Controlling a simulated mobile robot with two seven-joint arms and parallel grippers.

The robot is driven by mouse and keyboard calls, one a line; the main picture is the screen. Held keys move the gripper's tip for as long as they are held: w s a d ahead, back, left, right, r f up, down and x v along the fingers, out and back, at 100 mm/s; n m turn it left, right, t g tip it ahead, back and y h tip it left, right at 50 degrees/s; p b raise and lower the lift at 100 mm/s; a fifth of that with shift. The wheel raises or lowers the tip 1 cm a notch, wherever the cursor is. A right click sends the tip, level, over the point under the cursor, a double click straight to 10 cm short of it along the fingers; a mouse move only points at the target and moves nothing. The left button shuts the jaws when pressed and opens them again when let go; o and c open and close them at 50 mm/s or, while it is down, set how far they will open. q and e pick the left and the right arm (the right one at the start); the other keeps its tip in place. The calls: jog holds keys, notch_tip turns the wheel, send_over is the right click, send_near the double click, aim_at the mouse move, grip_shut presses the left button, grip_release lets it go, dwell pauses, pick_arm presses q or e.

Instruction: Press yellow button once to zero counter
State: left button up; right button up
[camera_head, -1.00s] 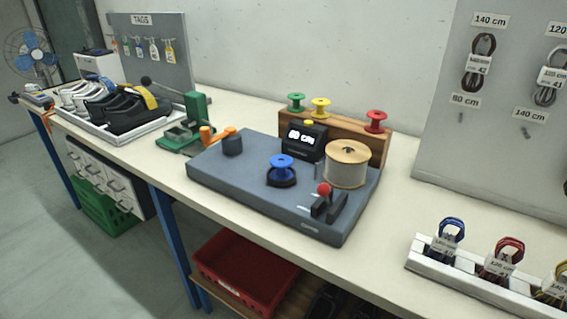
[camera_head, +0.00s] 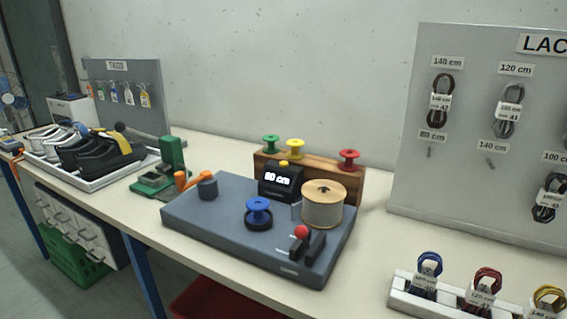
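The yellow button (camera_head: 284,163) is on top of the counter box, just in front of a wooden rack with spools. Neither of my grippers shows in the head view, and nothing touches the button.
The wooden rack (camera_head: 350,178) behind holds green, yellow and red spools. A green press (camera_head: 170,165) stands left; a white lace holder (camera_head: 405,287) is at front right.

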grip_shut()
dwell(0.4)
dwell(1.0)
